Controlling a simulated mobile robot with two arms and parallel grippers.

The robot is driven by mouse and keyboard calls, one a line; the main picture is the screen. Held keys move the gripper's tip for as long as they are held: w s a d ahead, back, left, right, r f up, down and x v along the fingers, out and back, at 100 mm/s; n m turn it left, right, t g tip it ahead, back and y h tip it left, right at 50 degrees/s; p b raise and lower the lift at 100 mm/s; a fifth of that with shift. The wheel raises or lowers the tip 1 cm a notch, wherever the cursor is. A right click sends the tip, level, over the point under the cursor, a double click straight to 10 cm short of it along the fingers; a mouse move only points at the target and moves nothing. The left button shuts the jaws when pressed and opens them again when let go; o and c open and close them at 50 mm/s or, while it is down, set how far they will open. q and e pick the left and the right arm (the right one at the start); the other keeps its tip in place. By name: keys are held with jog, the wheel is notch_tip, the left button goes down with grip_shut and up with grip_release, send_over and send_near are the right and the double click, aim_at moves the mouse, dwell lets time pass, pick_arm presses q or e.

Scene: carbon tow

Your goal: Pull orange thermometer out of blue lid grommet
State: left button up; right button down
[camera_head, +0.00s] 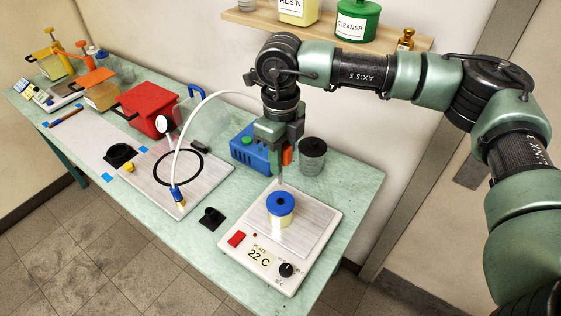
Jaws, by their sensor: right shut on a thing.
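My right gripper (281,148) comes down from above and is shut on the orange thermometer (288,156). The thermometer's orange head shows at the jaws. A thin grey stem points down from there toward the blue lid (272,203). The blue lid has a dark grommet hole in its middle and sits on a pale yellow cup (281,220). The cup stands upright on the hot plate (310,232). The picture is too small to tell whether the stem tip is clear of the grommet. My left gripper is not in view.
A blue box (243,150) and a dark-lidded jar (312,157) stand close beside the gripper. A metal plate with a black ring (179,181) and a white hose (176,150) lies left. A red box (149,108) is farther left. A shelf (240,16) with bottles hangs behind.

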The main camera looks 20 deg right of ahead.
jog(key=shift+r, duration=0.45)
jog(key=shift+r, duration=0.1)
jog(key=shift+r+p, duration=0.35)
jog(key=shift+r, duration=1.05)
jog(key=shift+r+p, duration=0.4)
jog(key=shift+r, duration=1.1)
